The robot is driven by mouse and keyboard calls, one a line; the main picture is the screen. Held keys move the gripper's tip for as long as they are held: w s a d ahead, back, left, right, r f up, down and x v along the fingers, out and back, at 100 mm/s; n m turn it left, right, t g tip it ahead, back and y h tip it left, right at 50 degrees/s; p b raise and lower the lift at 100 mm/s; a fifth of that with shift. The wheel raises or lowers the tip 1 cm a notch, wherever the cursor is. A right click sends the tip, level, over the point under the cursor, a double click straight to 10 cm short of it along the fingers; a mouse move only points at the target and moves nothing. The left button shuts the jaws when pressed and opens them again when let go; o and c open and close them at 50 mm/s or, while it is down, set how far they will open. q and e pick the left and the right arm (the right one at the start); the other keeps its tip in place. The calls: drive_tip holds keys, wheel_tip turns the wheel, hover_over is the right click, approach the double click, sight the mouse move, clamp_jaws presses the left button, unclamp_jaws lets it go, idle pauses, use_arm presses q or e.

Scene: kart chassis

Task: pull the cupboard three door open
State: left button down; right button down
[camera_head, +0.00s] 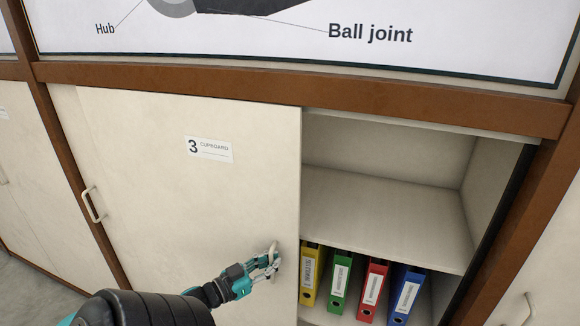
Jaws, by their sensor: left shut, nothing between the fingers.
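The cupboard three door (180,195) is a pale panel with a "3 CUPBOARD" label (208,149). It covers the left part of the cupboard, and the right part stands open, showing the inside. An upright pale handle (273,254) sits near the door's right edge. My left gripper (271,263) is at this handle, its fingers shut with nothing between them; whether they touch the handle I cannot tell. The fingers partly hide the handle. My right gripper is not in view.
Inside the opening are a bare shelf (385,215) and, below it, yellow (311,277), green (339,282), red (373,291) and blue (405,295) binders. Brown frame posts flank the cupboard. Another handle (93,205) is at the left. A poster hangs above.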

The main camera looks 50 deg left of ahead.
use_arm(q)
drive_tip(key=shift+s+a+f, duration=0.15)
drive_tip(key=shift+s+a, duration=0.15)
drive_tip(key=c, duration=2.1)
unclamp_jaws()
drive_tip(key=o, duration=0.5)
drive_tip(key=shift+c, duration=0.2)
drive_tip(key=s, duration=1.2)
